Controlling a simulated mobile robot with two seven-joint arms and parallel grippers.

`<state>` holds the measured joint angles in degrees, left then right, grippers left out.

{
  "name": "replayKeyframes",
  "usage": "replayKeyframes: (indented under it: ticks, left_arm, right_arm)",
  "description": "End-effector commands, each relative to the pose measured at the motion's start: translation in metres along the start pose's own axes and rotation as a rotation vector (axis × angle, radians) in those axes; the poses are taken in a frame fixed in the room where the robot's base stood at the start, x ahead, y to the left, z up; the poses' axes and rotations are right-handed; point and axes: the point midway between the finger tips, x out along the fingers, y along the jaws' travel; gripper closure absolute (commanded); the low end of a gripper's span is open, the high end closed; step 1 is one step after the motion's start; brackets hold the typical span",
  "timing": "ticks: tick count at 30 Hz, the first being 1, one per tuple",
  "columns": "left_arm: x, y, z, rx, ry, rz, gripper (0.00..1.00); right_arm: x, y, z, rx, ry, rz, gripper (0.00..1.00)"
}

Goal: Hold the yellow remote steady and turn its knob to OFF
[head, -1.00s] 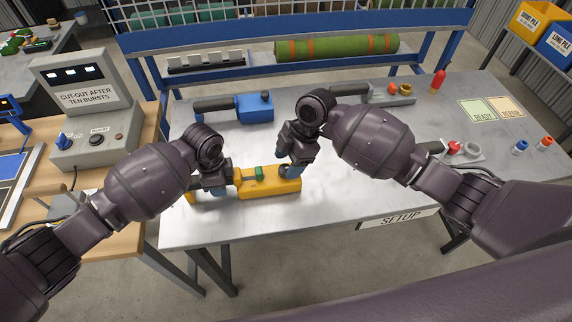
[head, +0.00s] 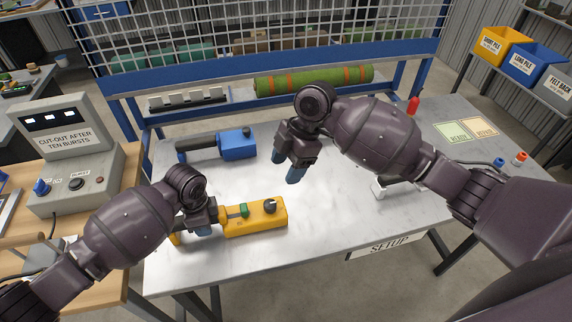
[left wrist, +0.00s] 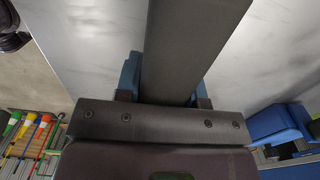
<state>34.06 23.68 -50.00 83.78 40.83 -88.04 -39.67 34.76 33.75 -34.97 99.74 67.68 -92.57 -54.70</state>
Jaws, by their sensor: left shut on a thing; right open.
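The yellow remote (head: 240,220) lies on the metal table in the head view. Its dark round knob (head: 271,206) with a white mark is in plain view near the right end, and a green part (head: 244,210) sits left of it. My left gripper (head: 203,229) is shut on the remote's handle. The left wrist view shows the dark handle (left wrist: 190,50) between its blue fingertips (left wrist: 165,85). My right gripper (head: 286,168) is open and empty, above the table and apart from the knob. The knob's lettering is too small to read.
A blue remote (head: 236,143) lies farther back on the table. A green roll (head: 315,80) rests on the rack behind. A grey cut-out box (head: 75,150) stands on the wooden bench at left. The table's front centre is clear.

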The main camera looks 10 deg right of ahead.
Motion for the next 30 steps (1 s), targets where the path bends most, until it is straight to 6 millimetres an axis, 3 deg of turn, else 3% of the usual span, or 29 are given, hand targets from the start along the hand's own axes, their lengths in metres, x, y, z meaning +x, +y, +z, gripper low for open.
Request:
replayKeyframes:
  ticks: [2,3,8,20,30]
  left_arm:
    - [0.002,0.001,0.001,-0.001,-0.003,0.002,1.00]
    - [0.002,0.001,0.001,-0.001,-0.003,0.002,0.59]
    - [0.001,0.000,0.001,-0.001,-0.002,0.001,0.35]
    - [-0.007,-0.001,0.000,0.000,0.000,-0.002,0.34]
    - [-0.065,0.000,0.000,0.002,0.000,-0.003,0.34]
  right_arm:
    - [0.000,0.000,0.000,0.000,0.000,0.000,0.40]
    - [0.000,0.000,0.000,0.000,0.000,0.000,0.40]
    - [0.001,0.000,0.000,0.000,0.000,0.000,0.40]
    - [0.001,0.000,0.000,0.000,0.000,0.000,0.40]
    - [0.000,0.000,0.000,0.000,0.000,0.000,0.40]
